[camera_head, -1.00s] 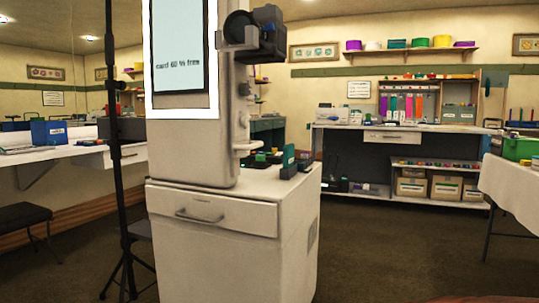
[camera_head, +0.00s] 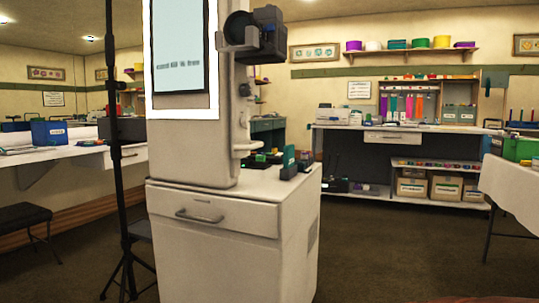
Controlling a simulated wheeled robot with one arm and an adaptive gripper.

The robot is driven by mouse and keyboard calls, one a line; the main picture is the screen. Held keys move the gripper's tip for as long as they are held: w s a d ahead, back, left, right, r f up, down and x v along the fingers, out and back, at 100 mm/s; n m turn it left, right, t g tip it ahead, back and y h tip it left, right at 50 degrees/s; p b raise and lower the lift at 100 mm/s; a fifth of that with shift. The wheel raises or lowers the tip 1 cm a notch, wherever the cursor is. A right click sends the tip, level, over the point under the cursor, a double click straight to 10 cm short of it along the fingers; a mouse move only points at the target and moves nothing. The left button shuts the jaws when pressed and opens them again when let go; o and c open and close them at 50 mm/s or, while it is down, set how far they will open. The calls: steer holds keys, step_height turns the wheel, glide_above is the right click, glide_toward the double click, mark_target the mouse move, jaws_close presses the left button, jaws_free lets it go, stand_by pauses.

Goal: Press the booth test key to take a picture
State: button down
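The photo booth (camera_head: 215,130) is a tall pale column on a white cabinet (camera_head: 230,240) with one drawer, just left of the middle. A bright-framed screen (camera_head: 178,50) on its front carries a line of lettering too blurred to read. A black camera (camera_head: 268,35) is mounted at its upper right. Small green and dark items (camera_head: 289,162) sit on the cabinet top beside the column. I cannot tell whether any of them is the test key. My gripper is not in view.
A black stand (camera_head: 118,150) rises left of the booth, by a dark stool (camera_head: 25,218). A counter (camera_head: 65,153) runs along the left. Shelving with boxes (camera_head: 445,187) stands behind. A white-covered table (camera_head: 512,188) is at the right. Open floor (camera_head: 400,245) lies right of the cabinet.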

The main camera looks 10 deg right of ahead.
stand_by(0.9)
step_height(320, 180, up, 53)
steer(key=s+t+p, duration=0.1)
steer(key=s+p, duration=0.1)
steer(key=p, duration=4.8)
steer(key=shift+p, duration=0.3)
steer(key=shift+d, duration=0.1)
